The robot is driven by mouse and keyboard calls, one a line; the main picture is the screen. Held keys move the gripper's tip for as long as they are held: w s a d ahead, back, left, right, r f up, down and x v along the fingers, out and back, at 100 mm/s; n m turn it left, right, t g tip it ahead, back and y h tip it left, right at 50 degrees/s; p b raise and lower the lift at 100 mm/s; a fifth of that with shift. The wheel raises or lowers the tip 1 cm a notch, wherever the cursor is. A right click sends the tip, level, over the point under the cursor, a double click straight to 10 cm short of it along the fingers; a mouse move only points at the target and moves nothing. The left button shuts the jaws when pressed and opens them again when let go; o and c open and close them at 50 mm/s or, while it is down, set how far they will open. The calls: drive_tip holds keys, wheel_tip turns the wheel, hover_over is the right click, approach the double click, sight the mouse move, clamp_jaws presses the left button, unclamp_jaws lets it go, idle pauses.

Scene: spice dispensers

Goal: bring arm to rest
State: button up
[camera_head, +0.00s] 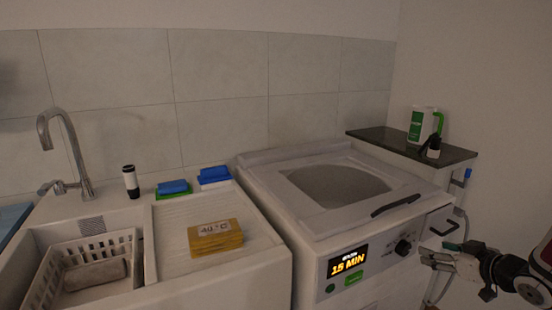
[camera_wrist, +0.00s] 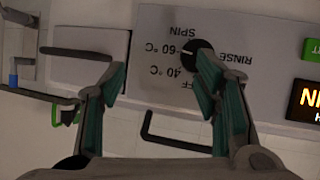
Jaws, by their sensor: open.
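My gripper (camera_head: 426,256) is at the right edge of the head view, in front of the washing machine's (camera_head: 312,230) right front side. In the wrist view my gripper (camera_wrist: 160,64) is open, with nothing between its two green-lined fingers. Behind them is the machine's control panel (camera_wrist: 152,28), seen upside down. Its black knob (camera_wrist: 190,53) is partly hidden by the right finger; a white mark on it seems to point towards 60 °C. The knob also shows in the head view (camera_head: 402,248), apart from the gripper. The display (camera_head: 347,261) reads 15 MIN.
A sink with a basket (camera_head: 88,262) is at the left. Yellow sponges (camera_head: 215,238) lie on the drainboard; blue and green ones are behind. A dark shelf (camera_head: 400,146) holds a green-and-white jug (camera_head: 420,126) and a small bottle (camera_head: 434,147). Black handles (camera_wrist: 160,138) cross near the fingers.

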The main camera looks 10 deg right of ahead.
drive_tip(key=s+a+r+m+g+h, duration=0.1)
drive_tip(key=s+a+r+g+h, duration=0.25)
drive_tip(key=r, duration=0.35)
drive_tip(key=s+a+r+m+g+h, duration=0.25)
drive_tip(key=s+a+r, duration=0.2)
drive_tip(key=r, duration=0.25)
drive_tip(key=s+a+r+g+y, duration=0.1)
drive_tip(key=s+a+g+y, duration=0.35)
drive_tip(key=s+a, duration=1.85)
wheel_tip(320, 180, up, 17)
drive_tip(key=s+d+t+p, duration=0.2)
drive_tip(key=p, duration=1.3)
drive_tip(key=shift+s, duration=0.25)
drive_tip(key=shift+f+n, duration=0.1)
drive_tip(key=shift+n, duration=0.15)
